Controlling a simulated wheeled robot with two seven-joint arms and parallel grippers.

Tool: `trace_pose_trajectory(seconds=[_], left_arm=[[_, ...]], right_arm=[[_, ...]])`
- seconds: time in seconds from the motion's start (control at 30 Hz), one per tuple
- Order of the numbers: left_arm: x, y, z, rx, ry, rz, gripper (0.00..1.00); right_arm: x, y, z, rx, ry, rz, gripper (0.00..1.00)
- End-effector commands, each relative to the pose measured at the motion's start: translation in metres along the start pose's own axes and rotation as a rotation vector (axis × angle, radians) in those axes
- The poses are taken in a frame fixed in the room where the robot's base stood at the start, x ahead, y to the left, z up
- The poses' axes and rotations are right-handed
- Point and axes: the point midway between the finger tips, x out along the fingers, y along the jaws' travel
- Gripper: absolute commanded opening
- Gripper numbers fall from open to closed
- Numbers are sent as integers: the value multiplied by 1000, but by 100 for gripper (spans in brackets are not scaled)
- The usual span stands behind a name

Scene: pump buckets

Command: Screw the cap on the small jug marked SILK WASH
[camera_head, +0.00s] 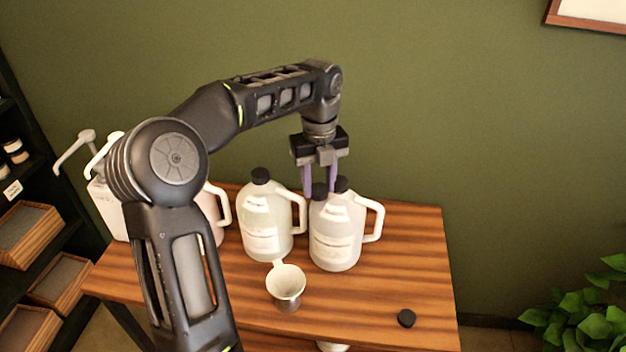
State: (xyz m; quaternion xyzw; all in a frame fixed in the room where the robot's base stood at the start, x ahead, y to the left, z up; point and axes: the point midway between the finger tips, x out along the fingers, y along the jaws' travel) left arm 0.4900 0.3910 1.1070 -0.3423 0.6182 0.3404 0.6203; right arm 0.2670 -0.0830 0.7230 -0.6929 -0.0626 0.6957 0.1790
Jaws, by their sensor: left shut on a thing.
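A white jug (338,240) with a pale label and a handle on its right stands on the wooden table. A second, similar jug (266,225) with a black cap (260,176) stands to its left. The label print is too small to read, so I cannot tell which jug is SILK WASH. Whether the held cap touches a jug neck is unclear. My right gripper is not in view.
A loose black cap (406,318) lies near the table's (420,250) front right. A metal measuring cup (286,285) stands before the jugs. A pump bottle (105,205) and a pinkish jug (212,210) are partly behind my left arm. The table's right side is mostly clear.

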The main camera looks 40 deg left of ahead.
Motion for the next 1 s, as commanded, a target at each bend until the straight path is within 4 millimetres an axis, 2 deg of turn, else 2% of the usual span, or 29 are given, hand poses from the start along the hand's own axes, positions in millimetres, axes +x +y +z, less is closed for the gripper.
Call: trace_pose_trajectory(seconds=[0.37,0.57,0.67,1.0], left_arm=[[12,-22,-15,-276,3,-3,1],[22,-38,-28,-490,6,-3,1],[30,-50,-39,-658,6,-3,1],[66,-102,-97,-1474,6,2,1]], right_arm=[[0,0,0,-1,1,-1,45],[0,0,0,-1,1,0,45],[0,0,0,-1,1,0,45],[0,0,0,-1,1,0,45]])
